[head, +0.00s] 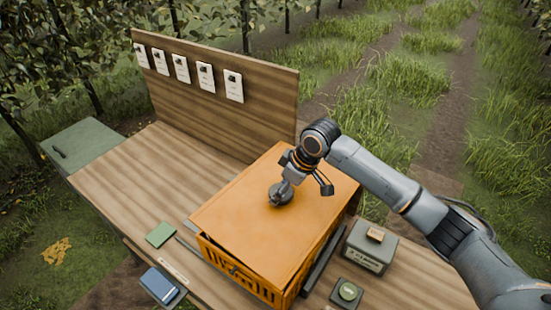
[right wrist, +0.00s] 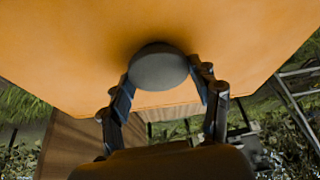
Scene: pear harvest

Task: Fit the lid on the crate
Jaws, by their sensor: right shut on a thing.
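The orange lid (head: 240,222) lies over the top of the orange crate (head: 222,262) on the wooden bench. The crate's slotted front wall shows below the lid's front edge. I cannot tell whether the lid is fully seated all round. My right gripper (head: 283,187) is above the middle of the lid, shut on its dark round knob (head: 281,198). In the right wrist view the two fingers (right wrist: 163,88) stand either side of the knob (right wrist: 157,66), with the lid's orange face (right wrist: 60,50) behind it. My left gripper is not in view.
The bench (head: 130,180) has an upright back board (head: 215,110) with several cards. A green pad (head: 160,235) and a blue item (head: 158,284) lie left of the crate. A grey-green box (head: 368,252) and a small dark box (head: 347,292) stand close on its right.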

